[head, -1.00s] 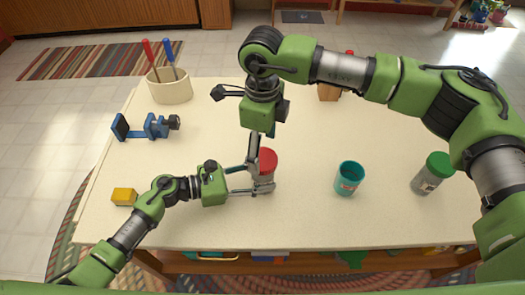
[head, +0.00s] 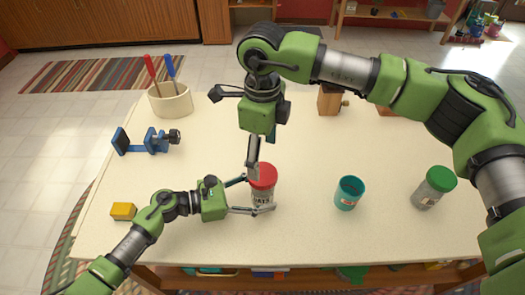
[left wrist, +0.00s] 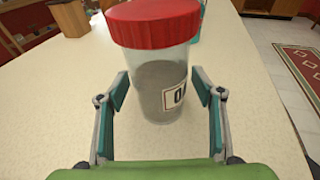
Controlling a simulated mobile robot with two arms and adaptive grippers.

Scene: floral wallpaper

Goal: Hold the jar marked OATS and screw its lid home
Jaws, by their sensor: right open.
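The clear jar (head: 262,198) with grey contents stands upright on the table, a red lid (head: 263,174) on its mouth. How tightly the lid sits cannot be seen. In the left wrist view the jar (left wrist: 158,88) shows its label turned right, starting with "O".
A teal open cup (head: 349,194) and a green-lidded jar (head: 432,190) stand to the right. A yellow block (head: 123,211), a blue clamp (head: 150,142) and a cream pot (head: 171,102) with red- and blue-handled tools are left. A wooden block (head: 329,100) stands behind.

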